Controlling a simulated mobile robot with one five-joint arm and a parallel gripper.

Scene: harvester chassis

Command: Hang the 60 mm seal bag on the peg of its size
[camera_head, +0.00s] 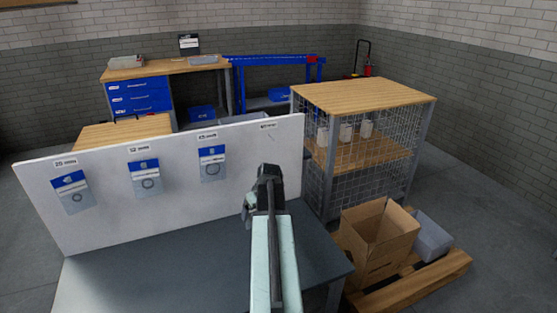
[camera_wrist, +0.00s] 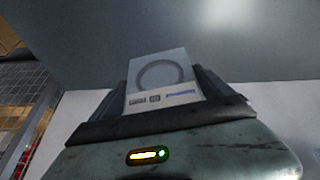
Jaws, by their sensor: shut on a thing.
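My gripper (camera_head: 267,174) is shut on a seal bag (camera_wrist: 160,72). In the wrist view the bag is a clear packet with a dark ring inside and a pale printed strip, held between the two fingers. In the head view the bag is hidden behind my gripper and arm. The white peg board (camera_head: 115,215) stands in front, with a small size label above each place. The far-right label (camera_head: 268,126) is too small to read surely, and no bag hangs under it. My gripper is below that label, in front of the board.
Blue-and-white bags hang at the other places: left (camera_head: 73,192), middle (camera_head: 145,178) and right-middle (camera_head: 212,163). A grey bench top (camera_head: 160,275) lies below the board. A wire-mesh cage (camera_head: 365,150), a cardboard box (camera_head: 375,245) and a pallet (camera_head: 425,283) stand right.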

